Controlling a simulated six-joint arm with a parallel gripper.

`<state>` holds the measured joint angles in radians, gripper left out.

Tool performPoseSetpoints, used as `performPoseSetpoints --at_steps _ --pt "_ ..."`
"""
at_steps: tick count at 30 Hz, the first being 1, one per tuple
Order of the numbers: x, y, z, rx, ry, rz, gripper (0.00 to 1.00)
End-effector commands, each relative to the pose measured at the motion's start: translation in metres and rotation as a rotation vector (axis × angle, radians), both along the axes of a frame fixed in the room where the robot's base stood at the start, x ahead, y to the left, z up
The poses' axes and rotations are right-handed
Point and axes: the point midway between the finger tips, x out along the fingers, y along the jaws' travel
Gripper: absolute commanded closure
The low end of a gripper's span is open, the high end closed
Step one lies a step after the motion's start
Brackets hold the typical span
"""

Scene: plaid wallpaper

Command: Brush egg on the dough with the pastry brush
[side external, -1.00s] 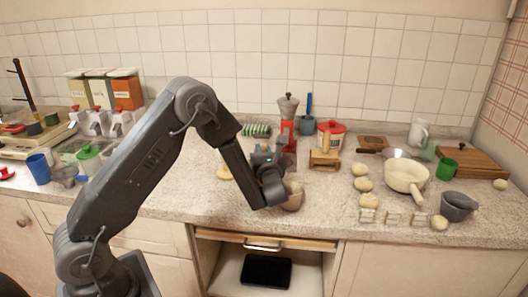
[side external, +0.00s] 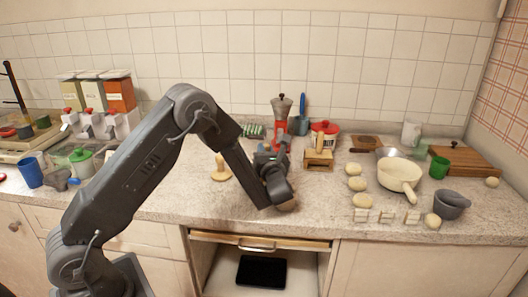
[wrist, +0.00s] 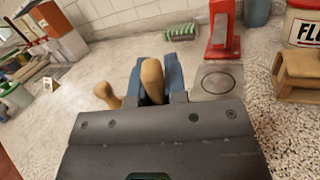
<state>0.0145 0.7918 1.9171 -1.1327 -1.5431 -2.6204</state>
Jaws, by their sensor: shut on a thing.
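My gripper (side external: 278,188) is low over the front middle of the counter. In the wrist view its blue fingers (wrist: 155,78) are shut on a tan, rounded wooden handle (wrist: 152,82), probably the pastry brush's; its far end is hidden. A tan patch (side external: 288,206) shows under the gripper in the side view; I cannot tell what part it is. Several pale dough-like balls (side external: 357,184) lie on the counter to the right. No egg can be made out.
A wooden knobbed piece (side external: 220,170) stands left of my gripper. A cream pan (side external: 399,174) is right. The drawer (side external: 258,242) below is partly open.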

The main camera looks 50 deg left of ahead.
Motion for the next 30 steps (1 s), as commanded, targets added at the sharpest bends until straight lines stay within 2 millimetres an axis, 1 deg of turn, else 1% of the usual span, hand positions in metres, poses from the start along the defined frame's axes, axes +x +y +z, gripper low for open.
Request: performPoseSetpoints --at_steps 12,21,30 --pt "0.0 0.0 0.04 0.001 -0.004 0.0 1.0" --pt "0.0 0.0 0.065 0.0 -0.002 0.0 1.0" --pt "0.0 0.0 0.069 0.001 0.0 0.0 1.0"
